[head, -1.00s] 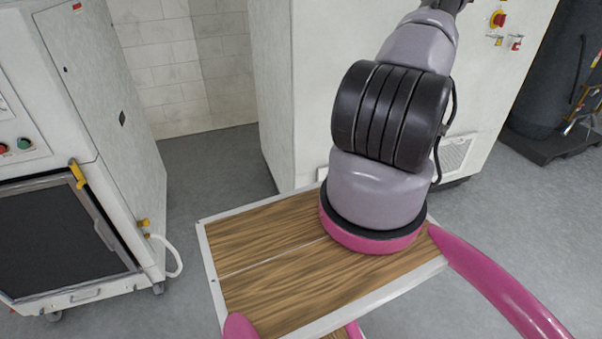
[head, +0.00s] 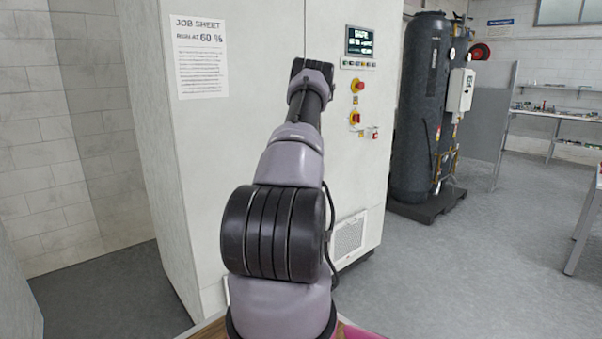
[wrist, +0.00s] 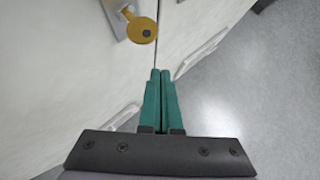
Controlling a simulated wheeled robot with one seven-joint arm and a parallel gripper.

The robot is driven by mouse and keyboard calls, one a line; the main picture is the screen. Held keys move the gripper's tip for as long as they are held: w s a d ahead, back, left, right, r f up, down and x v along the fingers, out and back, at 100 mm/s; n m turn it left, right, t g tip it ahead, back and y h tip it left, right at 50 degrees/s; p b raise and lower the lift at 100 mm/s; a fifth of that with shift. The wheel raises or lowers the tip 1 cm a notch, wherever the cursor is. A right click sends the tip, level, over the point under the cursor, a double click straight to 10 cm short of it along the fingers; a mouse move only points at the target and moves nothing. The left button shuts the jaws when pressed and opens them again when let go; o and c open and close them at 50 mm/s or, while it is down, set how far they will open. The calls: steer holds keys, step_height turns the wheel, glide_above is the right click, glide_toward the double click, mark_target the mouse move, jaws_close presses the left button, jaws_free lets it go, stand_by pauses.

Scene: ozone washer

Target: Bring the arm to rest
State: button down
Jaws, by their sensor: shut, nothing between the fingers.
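My arm (head: 290,160) rises from the bottom of the head view and reaches forward and up, in front of a tall white cabinet (head: 270,70). Its far end overlaps the cabinet front, and my gripper is hidden behind it in this view. In the wrist view my gripper's green fingers (wrist: 160,75) are shut together with nothing between them. They point toward a thin dark seam in a pale surface. A yellow rounded part (wrist: 142,30) on a grey plate lies just ahead and left of the fingertips. I cannot tell the gap between them.
The cabinet carries a job sheet (head: 199,55) reading 60 %, a small display (head: 360,41), and red-and-yellow switches (head: 357,86). A dark tank (head: 418,110) stands on a low black base to the right. Grey floor (head: 480,250) is open at the right.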

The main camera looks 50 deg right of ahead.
steer(key=s+r, duration=0.4)
steer(key=s, duration=0.1)
steer(key=shift+a+r, duration=0.2)
steer(key=shift+r, duration=0.15)
steer(key=w+a+r+m, duration=0.2)
steer(key=a+r+m, duration=0.1)
steer(key=a+r, duration=0.4)
steer(key=w+a+r+m, duration=0.3)
steer(key=a+r, duration=0.4)
steer(key=a, duration=0.1)
steer(key=s+a+r+m+y, duration=0.15)
steer(key=a+r+m, duration=0.35)
steer(key=a, duration=0.5)
steer(key=s+a+r+m, duration=0.3)
steer(key=a+r, duration=0.4)
steer(key=a, duration=0.4)
steer(key=s+a+r+m+t+y, duration=0.1)
steer(key=s+a+r+m, duration=0.1)
steer(key=s+a+m, duration=0.5)
steer(key=s+a+r+m+y, duration=0.15)
steer(key=s+a, duration=0.25)
steer(key=a, duration=0.7)
steer(key=s+a+f+m+y, duration=0.1)
steer(key=s+a+m+y, duration=0.4)
steer(key=s+a, duration=0.9)
steer(key=s+m, duration=0.2)
steer(key=m, duration=0.1)
steer(key=shift+s+a+f, duration=0.15)
steer(key=shift+a+f, duration=0.05)
steer(key=shift+a, duration=0.15)
